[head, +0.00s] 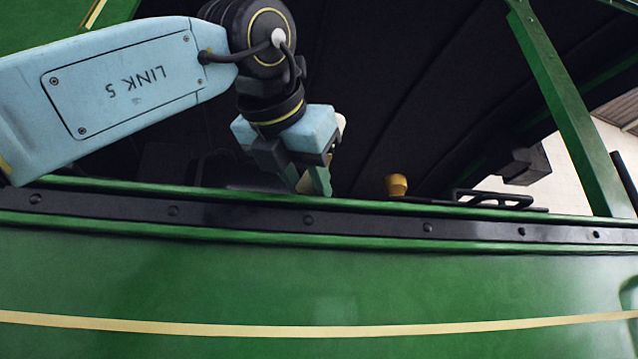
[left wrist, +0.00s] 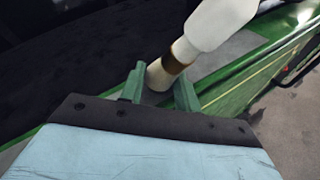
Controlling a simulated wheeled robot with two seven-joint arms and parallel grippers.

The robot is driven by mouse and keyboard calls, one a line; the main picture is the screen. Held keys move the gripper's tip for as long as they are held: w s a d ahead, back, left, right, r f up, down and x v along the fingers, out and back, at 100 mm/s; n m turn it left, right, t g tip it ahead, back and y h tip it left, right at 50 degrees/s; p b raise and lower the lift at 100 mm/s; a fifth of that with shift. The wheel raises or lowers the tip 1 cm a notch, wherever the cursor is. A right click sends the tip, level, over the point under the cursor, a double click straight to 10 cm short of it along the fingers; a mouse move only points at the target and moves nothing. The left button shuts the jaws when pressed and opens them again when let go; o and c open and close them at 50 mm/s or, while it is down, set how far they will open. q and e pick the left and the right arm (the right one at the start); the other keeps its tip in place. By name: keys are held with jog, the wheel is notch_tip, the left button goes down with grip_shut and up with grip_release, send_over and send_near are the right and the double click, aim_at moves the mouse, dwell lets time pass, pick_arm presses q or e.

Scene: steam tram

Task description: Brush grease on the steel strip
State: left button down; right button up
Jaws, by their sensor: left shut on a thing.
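My left gripper (head: 311,181) is shut on a brush and points down just behind the top edge of the green side panel. In the left wrist view the gripper (left wrist: 160,86) has its green fingers either side of the brush (left wrist: 178,55), which has a white handle, a brown band and a pale lower end. The brush leans, with its handle up and to the right. In the head view only small pale bits of it show. A dark riveted strip (head: 370,224), probably the steel strip, runs along the panel top. I cannot tell whether the brush touches anything, and no grease is clearly visible.
The green panel (head: 300,280) fills the lower head view. A yellow knob-like thing (head: 397,185) and a black rail (head: 495,198) stand at its top, right of my gripper. A green post (head: 570,110) rises at the right. The dark interior lies behind.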

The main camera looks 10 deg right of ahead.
pick_arm(q)
jog(key=shift+w+a+f+b, duration=0.1)
jog(key=shift+a+b, duration=0.3)
jog(key=shift+a, duration=1.25)
jog(key=shift+w+a+b, duration=0.1)
jog(key=shift+a+b, duration=0.3)
jog(key=shift+a, duration=4)
jog(key=shift+a, duration=0.15)
jog(key=shift+a, duration=0.25)
jog(key=shift+w+a, duration=0.1)
jog(key=shift+a, duration=2.7)
jog(key=shift+w+a+p, duration=0.15)
jog(key=shift+a+p, duration=0.2)
jog(key=shift+a, duration=3.1)
